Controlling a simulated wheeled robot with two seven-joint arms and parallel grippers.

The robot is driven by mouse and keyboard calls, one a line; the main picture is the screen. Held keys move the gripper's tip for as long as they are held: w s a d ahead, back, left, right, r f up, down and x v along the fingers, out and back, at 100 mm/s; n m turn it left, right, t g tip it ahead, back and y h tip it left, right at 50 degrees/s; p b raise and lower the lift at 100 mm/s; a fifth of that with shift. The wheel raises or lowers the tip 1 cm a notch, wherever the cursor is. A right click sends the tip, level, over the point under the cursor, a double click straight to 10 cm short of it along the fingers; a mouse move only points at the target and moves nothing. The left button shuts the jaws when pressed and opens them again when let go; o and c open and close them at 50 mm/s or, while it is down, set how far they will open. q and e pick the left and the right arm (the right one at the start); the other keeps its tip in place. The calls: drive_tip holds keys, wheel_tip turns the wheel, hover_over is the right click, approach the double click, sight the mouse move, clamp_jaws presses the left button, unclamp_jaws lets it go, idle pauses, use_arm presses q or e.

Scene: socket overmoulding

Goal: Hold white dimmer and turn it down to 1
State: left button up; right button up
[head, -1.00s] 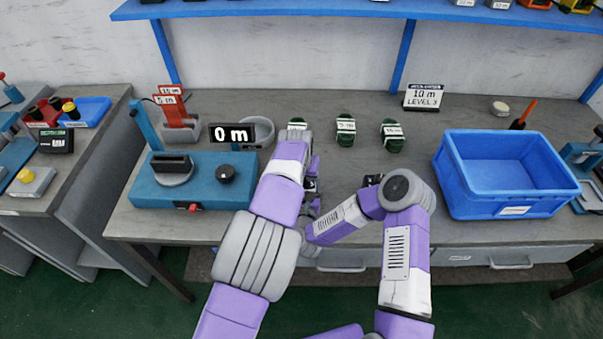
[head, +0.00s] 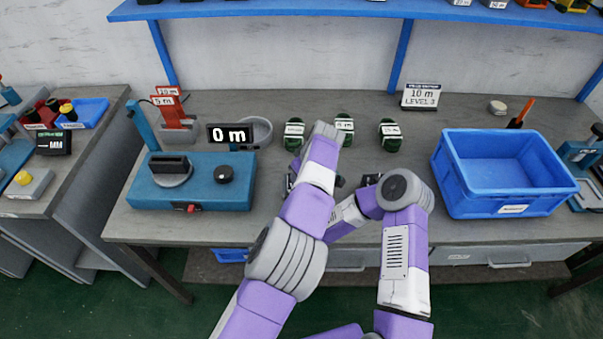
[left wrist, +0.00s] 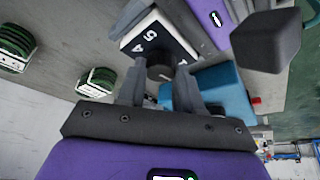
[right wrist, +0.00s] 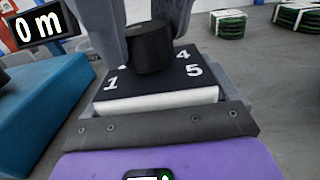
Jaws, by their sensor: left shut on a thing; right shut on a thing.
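The white dimmer (right wrist: 160,101) has a black top face with white numerals; 1, 4 and 5 show in the right wrist view. It also shows in the left wrist view (left wrist: 150,38). Its round black knob (right wrist: 150,48) stands up from that face. My left gripper (left wrist: 162,82) is shut on the knob from the side. My right gripper (right wrist: 160,92) is shut on the dimmer's body. The gripper fingers hide some numerals, and I cannot tell where the knob points. In the head view my arms hide most of the dimmer.
A blue machine (head: 192,184) with a "0 m" display (head: 230,136) stands to the left. Several green coils (head: 390,135) lie behind my grippers. A blue bin (head: 505,175) stands on the right. A sign (head: 421,96) reads "10 m LEVEL 3".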

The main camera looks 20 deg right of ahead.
use_arm(q)
drive_tip(key=shift+n, duration=0.7)
drive_tip(key=shift+g, duration=0.3)
drive_tip(key=shift+f, duration=0.1)
drive_tip(key=o, duration=1.1)
drive_tip(key=shift+c, duration=0.2)
drive_tip(key=v, duration=1.2)
drive_tip(key=shift+d, duration=0.25)
drive_tip(key=shift+s, duration=0.1)
